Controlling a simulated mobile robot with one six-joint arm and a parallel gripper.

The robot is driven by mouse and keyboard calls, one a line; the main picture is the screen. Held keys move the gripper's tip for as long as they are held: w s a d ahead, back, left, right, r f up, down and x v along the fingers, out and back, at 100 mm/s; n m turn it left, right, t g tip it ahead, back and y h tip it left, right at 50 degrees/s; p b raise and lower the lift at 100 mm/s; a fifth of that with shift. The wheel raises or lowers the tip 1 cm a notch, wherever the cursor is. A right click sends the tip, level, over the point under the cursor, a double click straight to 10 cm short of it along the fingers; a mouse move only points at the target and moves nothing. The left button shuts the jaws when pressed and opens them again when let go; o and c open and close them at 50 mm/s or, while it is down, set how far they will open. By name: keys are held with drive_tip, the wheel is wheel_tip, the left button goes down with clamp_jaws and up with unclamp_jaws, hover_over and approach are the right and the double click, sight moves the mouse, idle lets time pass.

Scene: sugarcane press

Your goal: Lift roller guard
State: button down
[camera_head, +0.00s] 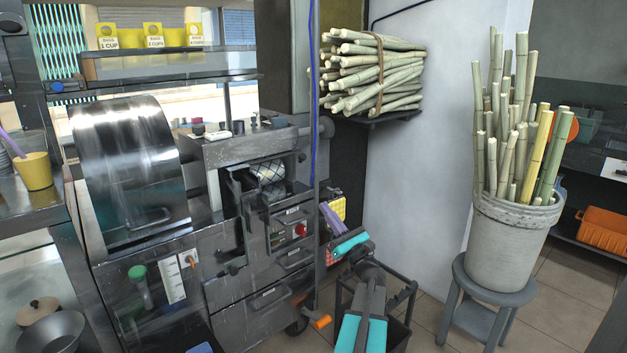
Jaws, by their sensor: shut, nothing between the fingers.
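The sugarcane press (250,240) is a dark metal machine at left centre. A large curved shiny metal cover (130,170) with a handle low on its front stands at its left side; it looks lowered. A crosshatched roller (268,172) shows in the opening at the upper middle, with dark metal parts around it. I cannot tell for sure which of these parts is the roller guard. My dark and teal arm is at the bottom centre, folded, apart from the cover and the roller. I cannot make out my gripper's fingers.
A cane bundle (375,75) lies on a wall shelf. A grey bucket of canes (510,240) stands on a stool (480,310) at right. A dark bin (402,305) stands beside my arm. A yellow cup (35,172) is on the left counter. Floor shows between press and stool.

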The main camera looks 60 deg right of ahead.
sight(313, 176)
drive_tip(key=w+d+r+b, duration=0.2)
drive_tip(key=w+r, duration=0.4)
drive_tip(key=r, duration=0.3)
drive_tip(key=shift+w+d+r+b, duration=0.15)
drive_tip(key=shift+w+b, duration=0.1)
drive_tip(key=shift+b, duration=0.05)
idle(0.5)
drive_tip(key=shift+r+g+p, duration=0.3)
drive_tip(key=shift+r+p, duration=0.1)
drive_tip(key=shift+p, duration=0.65)
idle(0.7)
